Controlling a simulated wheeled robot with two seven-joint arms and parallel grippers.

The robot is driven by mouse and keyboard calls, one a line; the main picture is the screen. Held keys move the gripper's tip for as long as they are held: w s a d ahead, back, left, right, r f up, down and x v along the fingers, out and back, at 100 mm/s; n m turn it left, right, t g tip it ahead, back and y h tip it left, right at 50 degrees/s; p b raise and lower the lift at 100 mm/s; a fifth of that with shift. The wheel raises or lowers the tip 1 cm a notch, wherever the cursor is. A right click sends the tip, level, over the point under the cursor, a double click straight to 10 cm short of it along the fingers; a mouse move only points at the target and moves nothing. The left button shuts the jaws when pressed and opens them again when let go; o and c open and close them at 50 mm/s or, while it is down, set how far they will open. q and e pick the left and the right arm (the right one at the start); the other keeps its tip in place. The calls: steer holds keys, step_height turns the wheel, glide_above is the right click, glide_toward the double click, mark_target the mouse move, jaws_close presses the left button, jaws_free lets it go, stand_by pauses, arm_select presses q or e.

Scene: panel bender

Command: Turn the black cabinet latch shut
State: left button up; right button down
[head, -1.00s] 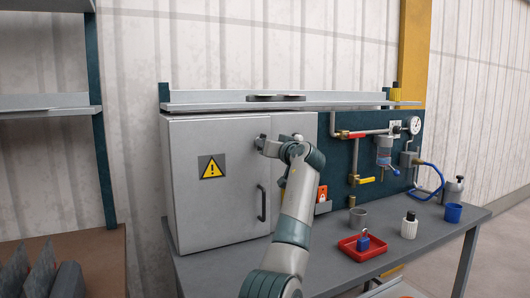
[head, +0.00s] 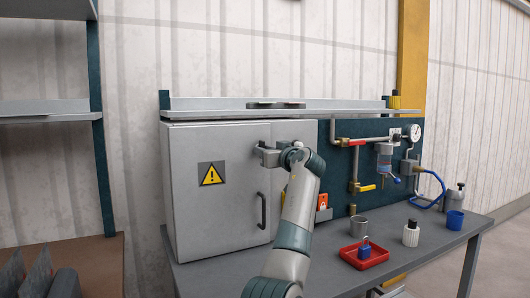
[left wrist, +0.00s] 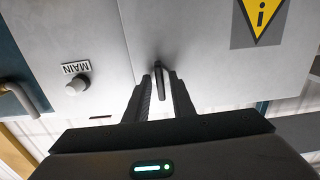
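The grey cabinet (head: 215,220) stands at the left end of the bench with its doors closed. The black latch (left wrist: 160,78) shows in the left wrist view at the door seam, as a short dark bar between my left fingertips. My left gripper (left wrist: 160,76) has its fingers apart, one on each side of the latch; I cannot tell whether either touches it. In the head view my left gripper (head: 264,151) is at the cabinet's upper front and largely hides the latch. My right gripper is in neither view.
A black door handle (head: 261,210) is below the latch. A knob (left wrist: 78,85) by a MAIN label is beside it in the left wrist view. On the bench are a red tray (head: 350,257) with a blue padlock (head: 366,253), a grey cup (head: 359,225) and a blue cup (head: 455,219).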

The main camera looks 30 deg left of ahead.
arm_select(q)
steer(key=shift+d, duration=0.1)
stand_by(0.3)
